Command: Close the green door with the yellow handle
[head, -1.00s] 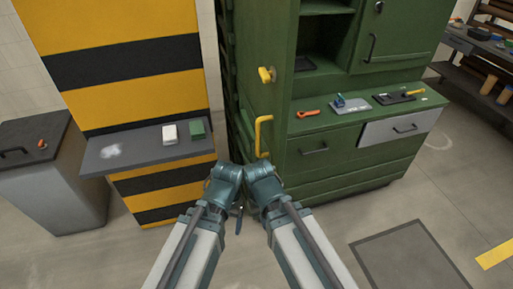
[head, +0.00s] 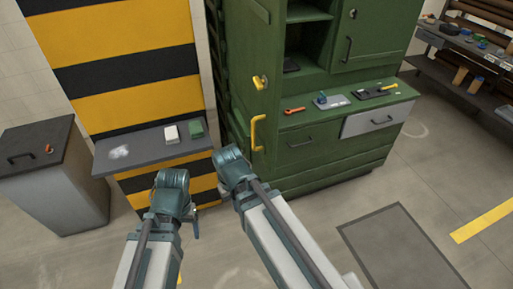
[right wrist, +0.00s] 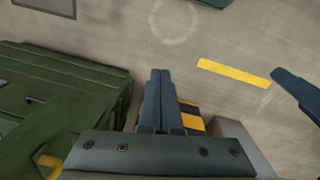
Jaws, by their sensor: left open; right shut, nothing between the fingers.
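The green door (head: 242,60) is a tall panel at the left of the green cabinet. It stands swung out beside an open shelf compartment (head: 305,38). Its yellow handle (head: 256,133) is a vertical bar low on the panel, with a yellow latch (head: 259,82) above. My left gripper (head: 194,226) is open and empty, below and left of the handle. My right arm's wrist is just below the handle in the head view, its fingers hidden there. In the right wrist view my right gripper (right wrist: 158,100) is shut and empty, with green cabinet surfaces to its left.
The cabinet's counter holds an orange tool (head: 294,110) and other small items. A light drawer (head: 376,120) sits below. A yellow-black striped unit with a grey shelf (head: 150,148) and a grey bin (head: 70,195) stand left. Floor at the right front is clear.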

